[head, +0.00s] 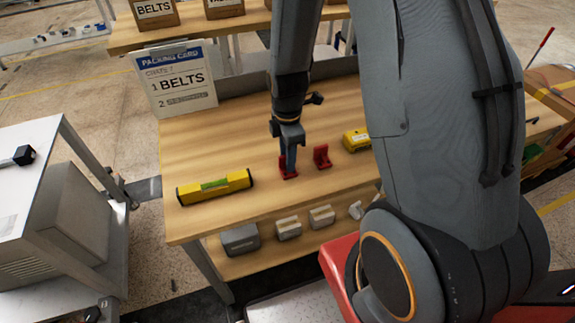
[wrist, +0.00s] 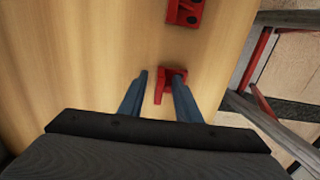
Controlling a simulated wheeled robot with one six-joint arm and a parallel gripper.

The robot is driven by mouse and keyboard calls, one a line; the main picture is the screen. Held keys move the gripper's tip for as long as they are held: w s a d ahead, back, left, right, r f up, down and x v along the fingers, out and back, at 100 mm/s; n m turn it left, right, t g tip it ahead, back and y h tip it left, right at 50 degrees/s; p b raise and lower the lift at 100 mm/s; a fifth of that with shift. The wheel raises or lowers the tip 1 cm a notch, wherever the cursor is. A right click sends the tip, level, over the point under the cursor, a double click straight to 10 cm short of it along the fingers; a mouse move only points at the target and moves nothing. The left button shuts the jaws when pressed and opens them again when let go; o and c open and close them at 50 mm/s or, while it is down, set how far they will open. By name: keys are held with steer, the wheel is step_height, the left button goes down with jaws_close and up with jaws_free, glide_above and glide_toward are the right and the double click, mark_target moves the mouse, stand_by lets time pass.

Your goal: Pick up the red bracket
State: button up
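Two red brackets are on the wooden tabletop. In the head view, one red bracket (head: 289,173) is at the tips of my gripper (head: 291,160), partly hidden by it. The other red bracket (head: 322,157) stands a little to the right. In the wrist view, my gripper (wrist: 159,76) has its two blue-grey fingers apart. The nearer bracket (wrist: 161,86) has its upright part in the gap between them, and the right finger overlaps its base. I cannot tell whether a finger touches it. The farther bracket (wrist: 184,13) is at the top edge of the wrist view.
A yellow level (head: 214,187) lies left on the wooden table (head: 190,222). A yellow item (head: 356,140) lies to the right. A packing card (head: 175,82) stands at the back left. Several grey blocks are on the lower shelf. The tabletop between level and brackets is clear.

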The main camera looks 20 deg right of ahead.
jaws_close()
steer(key=shift+r, duration=0.1)
